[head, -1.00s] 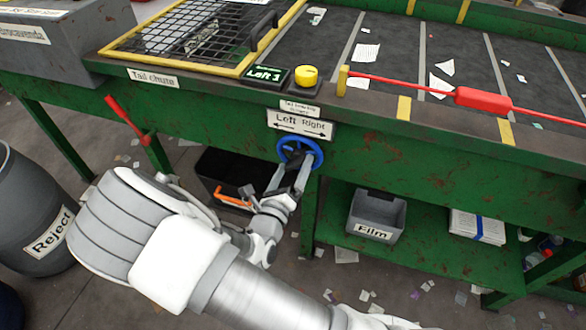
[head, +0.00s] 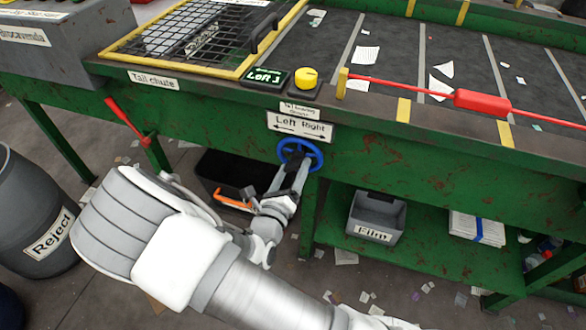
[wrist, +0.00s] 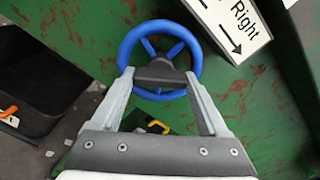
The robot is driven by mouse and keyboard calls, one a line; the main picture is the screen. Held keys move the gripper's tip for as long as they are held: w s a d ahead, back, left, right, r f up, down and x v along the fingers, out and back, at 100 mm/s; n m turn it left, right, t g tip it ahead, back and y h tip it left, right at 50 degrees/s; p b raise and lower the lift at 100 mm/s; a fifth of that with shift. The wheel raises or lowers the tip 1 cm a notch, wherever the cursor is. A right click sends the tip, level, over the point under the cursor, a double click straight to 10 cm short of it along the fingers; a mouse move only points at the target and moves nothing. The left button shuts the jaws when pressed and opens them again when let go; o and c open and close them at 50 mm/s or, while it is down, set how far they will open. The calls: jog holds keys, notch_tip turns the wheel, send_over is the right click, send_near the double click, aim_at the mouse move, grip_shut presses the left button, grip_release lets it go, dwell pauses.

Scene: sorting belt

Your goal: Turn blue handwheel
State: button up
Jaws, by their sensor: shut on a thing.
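The blue handwheel (head: 311,146) is mounted on the green side of the belt frame, under a "Left Right" sign (head: 300,128) with arrows. In the wrist view the handwheel (wrist: 126,46) shows its blue rim and spokes around a dark grey hub. My gripper (head: 290,178) reaches up to the wheel from below. In the wrist view its two fingers (wrist: 160,82) stand at either side of the hub and are shut on the wheel's middle. Part of the rim is hidden behind the fingers.
A display (head: 266,77) reading "Left" and a yellow knob (head: 306,76) sit above the sign. A red lever (head: 125,118) is at left, near the Reject barrel (head: 40,225). A black bin (head: 222,170) stands behind my arm. A Film bin (head: 376,215) is on the shelf.

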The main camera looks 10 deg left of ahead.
jog(key=shift+m+p, duration=0.6)
jog(key=shift+m, duration=2)
jog(key=o, duration=1.2)
jog(key=shift+o, duration=0.2)
jog(key=shift+s, duration=0.15)
jog(key=s+a+p, duration=0.1)
jog(key=s+p, duration=0.1)
jog(key=s, duration=1.5)
jog(key=shift+a, duration=0.2)
